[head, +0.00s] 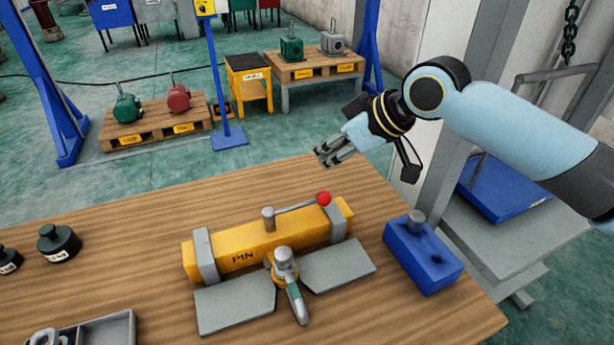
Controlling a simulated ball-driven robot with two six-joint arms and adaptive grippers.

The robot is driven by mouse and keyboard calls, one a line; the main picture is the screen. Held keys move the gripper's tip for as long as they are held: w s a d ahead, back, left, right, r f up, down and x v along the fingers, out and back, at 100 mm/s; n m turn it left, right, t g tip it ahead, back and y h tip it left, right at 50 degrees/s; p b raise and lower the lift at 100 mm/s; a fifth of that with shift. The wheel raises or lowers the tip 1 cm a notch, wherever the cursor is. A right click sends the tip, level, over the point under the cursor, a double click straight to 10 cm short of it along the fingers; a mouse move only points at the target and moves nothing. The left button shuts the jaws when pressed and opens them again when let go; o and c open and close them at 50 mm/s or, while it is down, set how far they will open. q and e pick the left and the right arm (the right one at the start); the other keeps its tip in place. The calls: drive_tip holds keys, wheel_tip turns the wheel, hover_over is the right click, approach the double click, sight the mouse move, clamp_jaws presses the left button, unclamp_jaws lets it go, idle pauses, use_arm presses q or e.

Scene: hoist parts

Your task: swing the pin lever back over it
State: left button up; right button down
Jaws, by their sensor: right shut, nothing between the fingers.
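The pin lever (297,207) is a thin grey rod with a red ball (324,198) at its right end. It runs from an upright grey post (268,220) along the top of a yellow beam marked PIN (225,259). A grey-topped piece with an orange collar and a green-and-grey handle (292,290) stands in front of the beam's middle, its handle pointing towards me. My right gripper (324,157) is shut and empty, above the table's far edge, behind and apart from the red ball. My left gripper is out of view.
Grey straps (206,256) cross the beam, and flat grey plates (236,304) lie in front. A blue block (422,256) with a grey peg stands right. Dark weights (58,245) and a grey tray (108,328) are left. The wooden table (130,225) is clear behind the beam.

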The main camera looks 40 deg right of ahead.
sight(298, 206)
drive_tip(key=shift+s+d, duration=0.1)
drive_tip(key=shift+w+f, duration=0.2)
drive_tip(key=shift+w, duration=0.05)
drive_tip(key=w+f, duration=0.1)
drive_tip(key=f, duration=0.1)
drive_tip(key=f+p, duration=0.1)
drive_tip(key=f, duration=0.2)
drive_tip(key=w+a+f+p, duration=0.1)
drive_tip(key=f, duration=0.1)
drive_tip(key=shift+w+a+f, duration=0.1)
drive_tip(key=shift+w+f, duration=0.1)
drive_tip(key=shift+w, duration=0.15)
drive_tip(key=shift+s+f, duration=0.1)
drive_tip(key=shift+s, duration=0.2)
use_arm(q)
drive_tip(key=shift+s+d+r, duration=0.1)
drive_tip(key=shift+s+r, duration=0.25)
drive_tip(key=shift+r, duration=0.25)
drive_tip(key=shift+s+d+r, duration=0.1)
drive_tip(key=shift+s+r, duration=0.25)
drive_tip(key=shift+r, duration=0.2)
use_arm(e)
drive_tip(key=shift+w, duration=0.1)
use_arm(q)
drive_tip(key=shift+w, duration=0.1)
use_arm(e)
drive_tip(key=shift+f, duration=0.1)
